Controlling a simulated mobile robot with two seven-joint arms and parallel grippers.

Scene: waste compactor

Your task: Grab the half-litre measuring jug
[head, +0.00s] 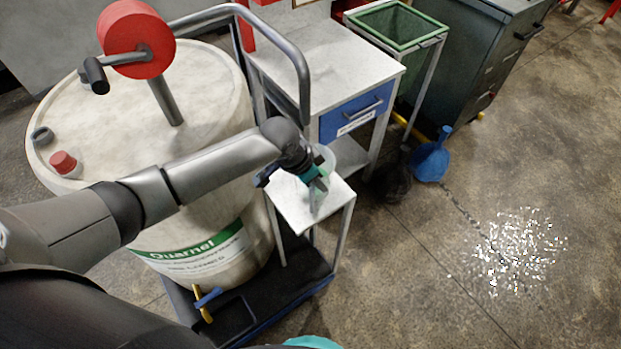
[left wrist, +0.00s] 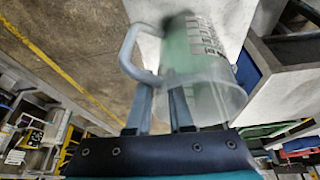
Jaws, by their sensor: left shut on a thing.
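The measuring jug is a clear, cloudy vessel with dark scale marks, a loop handle and a green tint in its body, seen in the left wrist view (left wrist: 209,64). In the head view it is small and partly hidden behind my left gripper (head: 316,186), over the small white side table (head: 289,206). My left gripper, also in the left wrist view (left wrist: 163,100), is shut on the jug at its handle side. I cannot tell whether the jug's base touches the table. My right gripper is not in view.
A large pale drum (head: 205,100) with a red-wheeled pump stands left, on a dark trolley (head: 262,302). Behind the side table are a white workbench (head: 325,62), a green-lined bin (head: 397,25) and a dark cabinet. A blue dustpan (head: 432,160) and glittering debris (head: 520,250) lie on the floor at right.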

